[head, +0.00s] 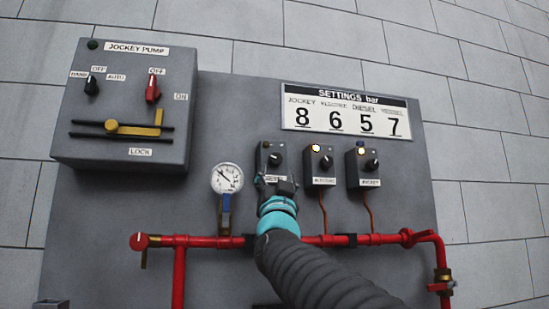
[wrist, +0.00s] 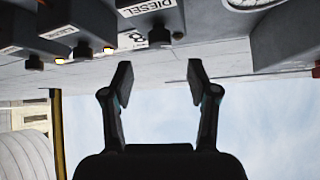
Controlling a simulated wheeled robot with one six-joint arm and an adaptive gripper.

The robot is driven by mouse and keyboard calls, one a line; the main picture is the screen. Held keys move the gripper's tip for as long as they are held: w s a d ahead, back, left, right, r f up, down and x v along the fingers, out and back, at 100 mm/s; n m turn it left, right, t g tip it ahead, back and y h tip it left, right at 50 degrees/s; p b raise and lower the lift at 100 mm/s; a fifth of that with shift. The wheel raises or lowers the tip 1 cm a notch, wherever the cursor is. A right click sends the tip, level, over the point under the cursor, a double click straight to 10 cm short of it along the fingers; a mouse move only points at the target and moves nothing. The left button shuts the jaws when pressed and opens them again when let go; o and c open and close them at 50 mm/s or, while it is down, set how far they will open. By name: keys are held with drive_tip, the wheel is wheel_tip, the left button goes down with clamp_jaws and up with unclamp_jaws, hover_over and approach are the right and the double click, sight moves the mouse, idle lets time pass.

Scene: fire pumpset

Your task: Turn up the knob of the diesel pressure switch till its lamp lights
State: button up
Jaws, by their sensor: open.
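The diesel pressure switch is the left of three dark boxes on the panel in the head view, with a black knob (head: 275,159) on its face. Its lamp looks dark. In the wrist view the picture is upside down; the DIESEL label (wrist: 148,6) and the black knob (wrist: 160,38) show at the top. My gripper (wrist: 158,77) is open and empty, its two fingers spread, with the knob beyond the tips and apart from them. In the head view my gripper (head: 275,184) is just below and in front of the diesel box, partly covering its label.
The electric switch (head: 320,168) and jockey switch (head: 368,170) stand to the right with amber lamps lit. A pressure gauge (head: 226,178) is left of the diesel switch. Red pipe (head: 205,241) runs below. A settings sign (head: 345,112) hangs above; the jockey pump box (head: 125,105) is far left.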

sight(276, 160)
drive_tip(key=p+x, duration=0.3)
drive_tip(key=x, duration=0.4)
drive_tip(key=shift+w+r, duration=0.25)
drive_tip(key=shift+w, duration=0.05)
